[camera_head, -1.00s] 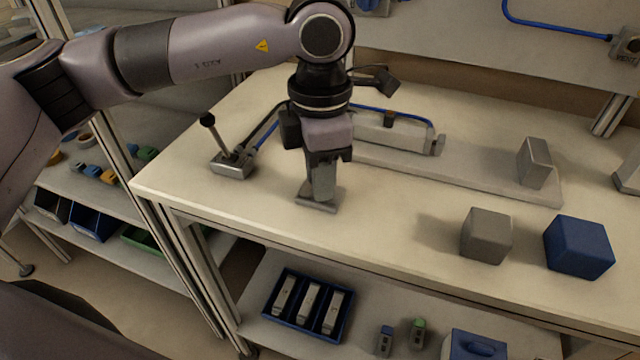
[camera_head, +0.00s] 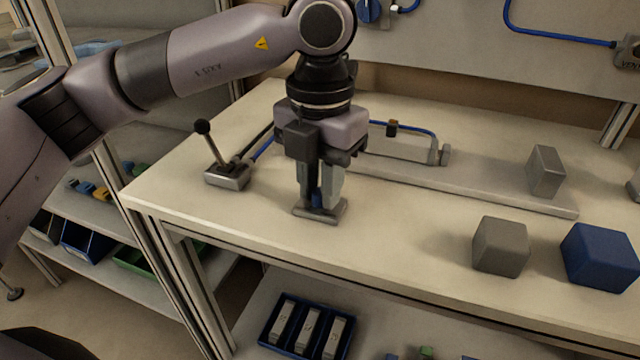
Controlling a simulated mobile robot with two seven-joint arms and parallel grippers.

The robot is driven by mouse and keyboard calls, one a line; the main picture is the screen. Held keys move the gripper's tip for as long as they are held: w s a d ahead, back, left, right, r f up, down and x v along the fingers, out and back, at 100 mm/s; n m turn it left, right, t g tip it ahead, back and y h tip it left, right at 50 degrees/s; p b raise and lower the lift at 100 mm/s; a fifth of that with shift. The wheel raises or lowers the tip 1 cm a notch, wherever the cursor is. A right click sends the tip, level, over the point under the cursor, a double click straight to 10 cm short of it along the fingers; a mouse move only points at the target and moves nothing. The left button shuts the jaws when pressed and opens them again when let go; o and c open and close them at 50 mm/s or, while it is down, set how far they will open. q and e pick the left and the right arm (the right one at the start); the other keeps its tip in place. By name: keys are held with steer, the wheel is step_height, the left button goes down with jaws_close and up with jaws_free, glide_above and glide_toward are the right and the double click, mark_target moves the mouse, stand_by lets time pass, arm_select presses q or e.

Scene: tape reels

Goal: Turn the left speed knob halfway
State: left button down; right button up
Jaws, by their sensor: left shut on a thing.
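My left gripper (camera_head: 319,190) points straight down near the front edge of the table. The knob stands on a small flat grey base plate (camera_head: 322,212) on the tabletop. The knob's marking and its exact angle cannot be made out. My right gripper is not in view.
A lever with a black ball (camera_head: 203,127) stands left of the gripper. A grey rail (camera_head: 450,182) with a blue cable runs behind it. A grey cube (camera_head: 500,246) and a blue cube (camera_head: 600,256) are at right. A blue dial (camera_head: 368,11) is on the back panel.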

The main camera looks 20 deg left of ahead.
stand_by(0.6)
arm_select(q)
steer(key=c, duration=0.9)
jaws_free()
steer(key=shift+c, duration=0.2)
steer(key=shift+r+p, duration=0.3)
steer(key=shift+r, duration=3.35)
